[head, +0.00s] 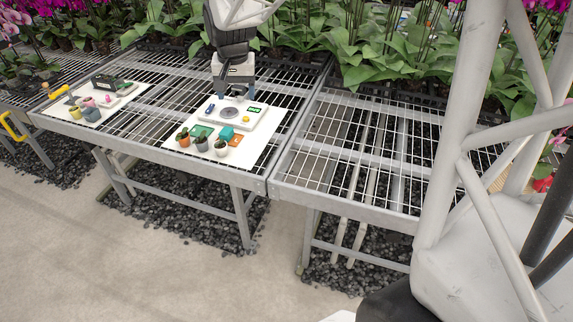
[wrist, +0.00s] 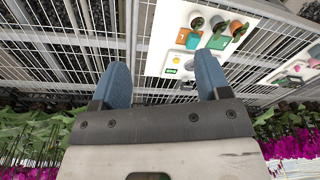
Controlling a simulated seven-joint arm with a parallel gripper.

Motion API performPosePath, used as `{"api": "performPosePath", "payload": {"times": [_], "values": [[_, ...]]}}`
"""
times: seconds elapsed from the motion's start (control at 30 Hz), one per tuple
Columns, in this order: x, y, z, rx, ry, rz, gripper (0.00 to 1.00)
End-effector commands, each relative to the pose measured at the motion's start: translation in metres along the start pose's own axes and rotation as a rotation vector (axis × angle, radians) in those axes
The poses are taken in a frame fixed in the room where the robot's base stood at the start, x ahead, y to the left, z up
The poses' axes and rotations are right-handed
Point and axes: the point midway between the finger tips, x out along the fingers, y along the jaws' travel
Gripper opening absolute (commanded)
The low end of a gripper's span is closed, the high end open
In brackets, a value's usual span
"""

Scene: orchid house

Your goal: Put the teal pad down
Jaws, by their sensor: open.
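An orange pad (head: 236,140) lies beside the block. My gripper (head: 236,92) is above the back of a white device (head: 245,123) with a round plate, yellow button and lit display. In the wrist view, its blue fingers (wrist: 165,78) are wide apart with nothing held between them.
Small cactus pots, orange (head: 184,141), grey (head: 201,145) and white (head: 221,150), line the sheet's front. Another white sheet (head: 126,99) at left holds several pots and a dark device. The wire-mesh bench (head: 340,150) is bare at right. Orchids stand behind.

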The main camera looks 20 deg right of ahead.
Motion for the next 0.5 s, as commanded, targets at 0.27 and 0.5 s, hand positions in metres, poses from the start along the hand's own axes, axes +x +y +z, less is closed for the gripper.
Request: {"api": "performPosePath", "payload": {"times": [0.27, 0.5], "values": [[-0.031, 0.026, 0.066, -0.083, 0.028, -0.009, 0.7], [-0.047, 0.049, 0.123, -0.155, 0.048, -0.014, 0.7]]}}
